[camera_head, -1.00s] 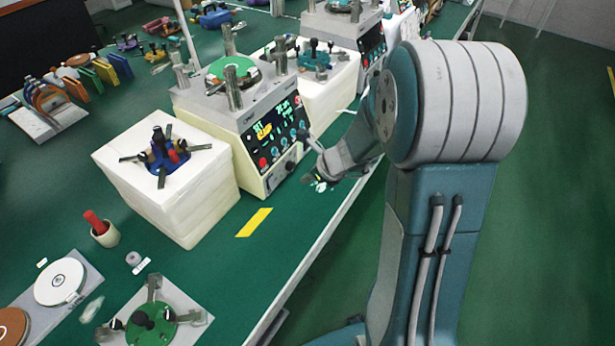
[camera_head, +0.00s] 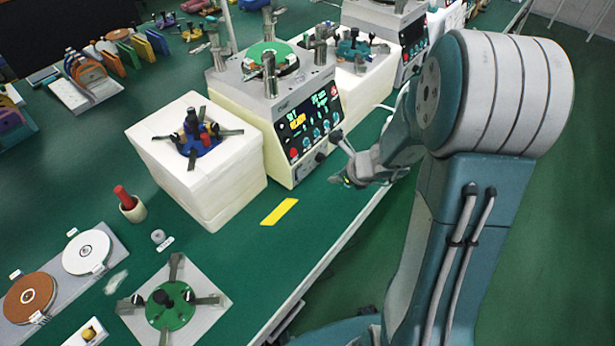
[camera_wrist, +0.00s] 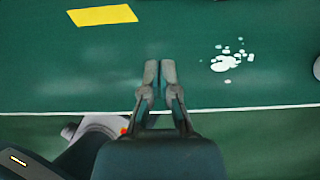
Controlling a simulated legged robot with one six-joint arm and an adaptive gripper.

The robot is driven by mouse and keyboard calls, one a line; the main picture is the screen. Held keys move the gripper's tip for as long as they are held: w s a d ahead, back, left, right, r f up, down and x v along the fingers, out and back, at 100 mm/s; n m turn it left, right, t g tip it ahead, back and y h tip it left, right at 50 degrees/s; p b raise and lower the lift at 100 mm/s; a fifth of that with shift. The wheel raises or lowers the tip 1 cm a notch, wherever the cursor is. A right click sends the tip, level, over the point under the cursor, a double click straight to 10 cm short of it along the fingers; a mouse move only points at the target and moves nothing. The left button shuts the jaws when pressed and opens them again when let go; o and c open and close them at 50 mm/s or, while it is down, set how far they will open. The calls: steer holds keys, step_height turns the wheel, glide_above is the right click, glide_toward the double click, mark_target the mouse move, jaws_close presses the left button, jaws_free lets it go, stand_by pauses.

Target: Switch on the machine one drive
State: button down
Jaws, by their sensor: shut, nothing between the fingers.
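The nearest lapping machine (camera_head: 278,150), which I take as machine one, is a cream box with a grey top and a green plate (camera_head: 270,56). Its dark sloped front panel (camera_head: 308,122) has lit yellow and green displays, several teal knobs, a red button (camera_head: 294,154) low on the left and a red control (camera_head: 334,93) at upper right. I cannot tell which control is the drive switch. My gripper (camera_head: 338,181) is in front of the panel's lower right, low over the green bench and apart from the panel. In the wrist view my gripper (camera_wrist: 160,66) is shut and empty.
A white block stack (camera_head: 215,195) with a blue fixture stands left of the machine. A yellow strip (camera_head: 279,211) marks the bench in front; it also shows in the wrist view (camera_wrist: 102,15). White spots (camera_wrist: 230,60) lie right of my fingers. A second machine (camera_head: 410,40) stands behind.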

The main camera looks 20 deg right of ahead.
mark_target(300, 173)
steer(key=x, duration=0.8)
steer(key=shift+w+a+f, duration=0.15)
steer(key=shift+f, duration=0.15)
steer(key=shift+w+a, duration=0.55)
steer(key=shift+w, duration=0.2)
steer(key=shift+w+a, duration=0.55)
steer(key=shift+w, duration=0.25)
steer(key=shift+w+a+f, duration=0.15)
steer(key=shift+w, duration=0.1)
